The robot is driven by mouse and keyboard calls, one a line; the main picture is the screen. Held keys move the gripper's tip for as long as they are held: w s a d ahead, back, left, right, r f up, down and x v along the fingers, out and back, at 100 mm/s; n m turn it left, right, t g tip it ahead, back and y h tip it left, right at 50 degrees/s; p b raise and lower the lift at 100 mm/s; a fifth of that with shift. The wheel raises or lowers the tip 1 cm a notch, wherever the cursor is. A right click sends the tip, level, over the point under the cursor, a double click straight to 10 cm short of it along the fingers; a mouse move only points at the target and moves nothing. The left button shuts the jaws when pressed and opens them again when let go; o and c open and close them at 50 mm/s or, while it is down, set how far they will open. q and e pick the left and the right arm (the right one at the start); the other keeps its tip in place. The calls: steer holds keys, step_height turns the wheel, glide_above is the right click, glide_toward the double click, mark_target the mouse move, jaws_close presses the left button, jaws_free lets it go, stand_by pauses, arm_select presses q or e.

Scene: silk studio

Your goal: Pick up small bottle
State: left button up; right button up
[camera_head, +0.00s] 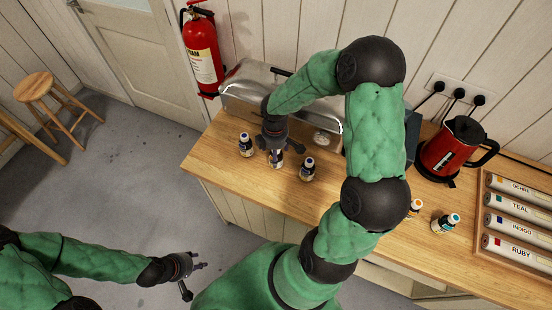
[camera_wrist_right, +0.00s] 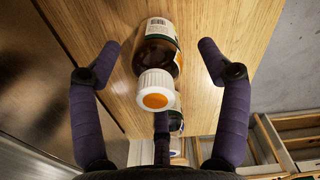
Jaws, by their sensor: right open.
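A small brown bottle with a white cap and orange top (camera_wrist_right: 156,92) is between the spread fingers of my right gripper (camera_wrist_right: 162,62) in the right wrist view, with clear gaps to the side fingers. In the head view my right gripper (camera_head: 274,142) is over this bottle (camera_head: 276,160) on the wooden counter (camera_head: 215,160) and hides its cap. Similar small bottles stand to its left (camera_head: 246,146) and right (camera_head: 308,169). My left gripper (camera_head: 186,272) is open and empty, above the floor at lower left.
A metal case (camera_head: 250,84) stands behind the bottles. A red kettle (camera_head: 450,148), two more small bottles (camera_head: 445,223) and a wooden rack of labelled tubes (camera_head: 483,235) are at the right. A stool (camera_head: 45,88) and fire extinguisher (camera_head: 202,55) are beyond the counter.

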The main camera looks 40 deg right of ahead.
step_height(320, 180, down, 5)
steer(key=shift+w+r+b, duration=0.1)
steer(key=shift+b, duration=0.25)
steer(key=c, duration=1.3)
steer(key=shift+r, duration=0.1)
steer(key=shift+c, duration=0.2)
